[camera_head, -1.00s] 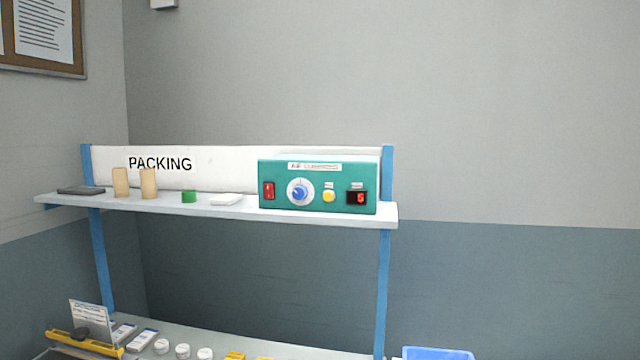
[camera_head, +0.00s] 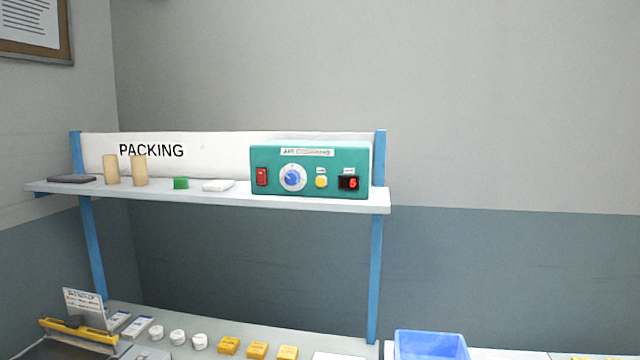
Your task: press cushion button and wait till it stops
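The green air cushion machine (camera_head: 309,170) stands at the right end of the shelf in the head view. Its face has a red rocker switch (camera_head: 261,177), a blue knob on a white dial (camera_head: 292,178), a yellow button (camera_head: 321,182) and a small red lit display (camera_head: 348,183), which seems to read 5 or 6. Small labels sit above the button and the display; their text is too small to read. Neither of my grippers is in view, and nothing touches the machine.
The shelf (camera_head: 240,197) also holds cardboard-coloured rolls (camera_head: 139,170), a green block (camera_head: 180,183), a white pad (camera_head: 218,186) and a dark flat item (camera_head: 72,179). Below, the bench has yellow boxes (camera_head: 258,350), white round pieces (camera_head: 199,341) and a yellow-barred tool (camera_head: 72,331). A blue bin (camera_head: 430,346) is right.

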